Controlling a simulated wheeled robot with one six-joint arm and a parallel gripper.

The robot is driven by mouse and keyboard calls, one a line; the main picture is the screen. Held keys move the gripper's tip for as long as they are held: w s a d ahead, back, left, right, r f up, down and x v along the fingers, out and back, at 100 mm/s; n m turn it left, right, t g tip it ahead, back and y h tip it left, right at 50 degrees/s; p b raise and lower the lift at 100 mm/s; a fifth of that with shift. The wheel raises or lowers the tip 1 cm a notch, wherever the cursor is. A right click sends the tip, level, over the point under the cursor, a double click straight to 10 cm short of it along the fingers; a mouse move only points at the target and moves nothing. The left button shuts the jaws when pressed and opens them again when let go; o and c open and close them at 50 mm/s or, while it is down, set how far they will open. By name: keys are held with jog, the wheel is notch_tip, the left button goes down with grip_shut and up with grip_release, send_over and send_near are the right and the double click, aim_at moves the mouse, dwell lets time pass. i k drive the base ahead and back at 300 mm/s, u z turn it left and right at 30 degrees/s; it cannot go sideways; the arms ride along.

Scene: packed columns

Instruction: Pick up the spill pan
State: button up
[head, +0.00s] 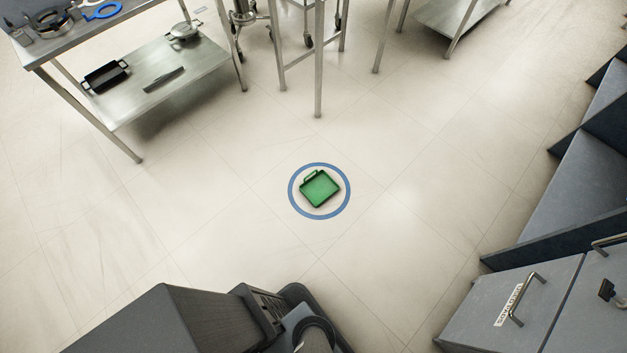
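The spill pan (321,189) is a small green, shallow, square-cornered pan with a handle on its upper left side. It lies flat on the pale tiled floor in the middle of the head view, inside a blue ring (291,190) marked around it. Nothing covers it and it looks empty. Parts of my own body show at the bottom of the view, apart from the pan. My gripper cannot be made out in this view.
A steel table (52,47) with a lower shelf (150,100) holding a black tray (105,76) stands at upper left. More steel frames (318,60) stand at the top. Grey drawers (520,305) are at lower right. The floor around the pan is clear.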

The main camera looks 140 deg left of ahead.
aim_at(319, 187)
jog(key=u, duration=2.6)
jog(key=k, duration=0.5)
jog(key=u, duration=2.65)
jog(key=i, duration=2.2)
jog(key=z, duration=2.15)
